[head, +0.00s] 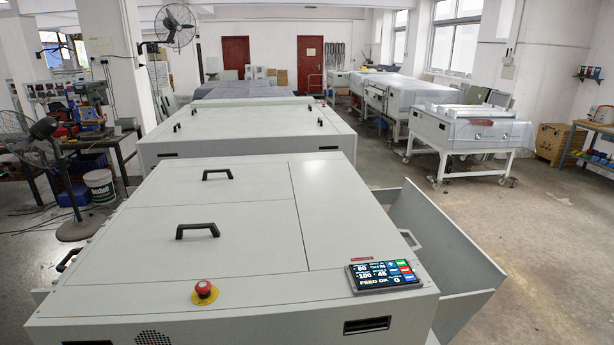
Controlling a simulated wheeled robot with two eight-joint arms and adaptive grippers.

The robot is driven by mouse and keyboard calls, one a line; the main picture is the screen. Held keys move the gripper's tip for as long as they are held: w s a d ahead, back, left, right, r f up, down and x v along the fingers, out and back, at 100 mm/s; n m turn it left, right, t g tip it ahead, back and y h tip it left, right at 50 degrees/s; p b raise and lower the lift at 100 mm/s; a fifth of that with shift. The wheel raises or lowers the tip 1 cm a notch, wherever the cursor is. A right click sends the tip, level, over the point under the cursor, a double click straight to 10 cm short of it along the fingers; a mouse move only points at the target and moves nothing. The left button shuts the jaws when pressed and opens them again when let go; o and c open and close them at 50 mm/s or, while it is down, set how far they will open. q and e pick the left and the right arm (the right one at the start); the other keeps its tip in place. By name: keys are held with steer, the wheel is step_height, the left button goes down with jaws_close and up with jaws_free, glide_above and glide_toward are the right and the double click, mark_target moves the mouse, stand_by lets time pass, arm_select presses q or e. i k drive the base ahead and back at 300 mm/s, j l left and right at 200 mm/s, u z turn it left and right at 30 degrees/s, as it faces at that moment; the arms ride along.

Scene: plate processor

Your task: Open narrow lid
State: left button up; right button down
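The plate processor (255,290) stands right in front of me, a large pale grey machine. Seams divide its top into closed, flat panels. A far-left panel (262,180) carries a black handle (217,174). A nearer-left panel (255,245) carries a larger black handle (198,230). I cannot tell for certain which panel is the narrow lid. Neither of my grippers is in view.
A red emergency button (204,289) and a lit control screen (384,276) sit on the near top. An angled grey tray (440,240) sticks out on the right. A second machine (250,130) stands behind. A fan (40,150) stands left. Open floor (560,230) lies right.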

mark_target(343, 224)
steer(key=i+l+u, duration=0.2)
steer(key=l, duration=0.85)
steer(key=i+l+u, duration=0.2)
steer(key=l, duration=0.8)
steer(key=l+u, duration=0.2)
steer(key=l, duration=0.85)
steer(key=k+l+z, duration=0.2)
steer(key=l, duration=0.25)
steer(key=z, duration=0.45)
steer(key=i+j+z, duration=0.1)
steer(key=j+z, duration=0.15)
